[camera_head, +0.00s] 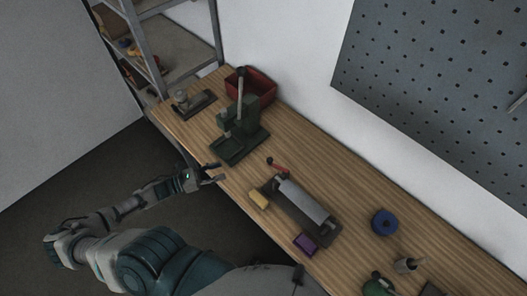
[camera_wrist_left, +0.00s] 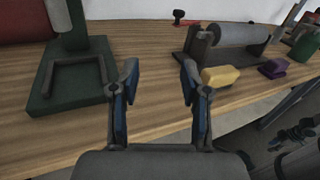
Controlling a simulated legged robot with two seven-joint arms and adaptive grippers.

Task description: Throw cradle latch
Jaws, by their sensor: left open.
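A cradle (camera_head: 301,211) with a light grey cylinder (camera_head: 305,200) lying in it stands on the wooden bench. A red-handled lever (camera_head: 277,166) is at its far left end, and I take this as the latch. In the left wrist view the cradle (camera_wrist_left: 195,42) is ahead to the right and the red handle (camera_wrist_left: 180,14) is behind it. My left gripper (camera_head: 213,172) is open and empty at the bench's front edge, left of the cradle and apart from it. Its two fingers (camera_wrist_left: 160,82) are spread in the wrist view. My right gripper is not in view.
A green press (camera_head: 238,135) stands left of the cradle, near a red bin (camera_head: 252,85). A yellow block (camera_head: 259,200) and a purple block (camera_head: 305,244) lie before the cradle. A blue ring (camera_head: 384,222) lies to its right. Bare bench separates press and cradle.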

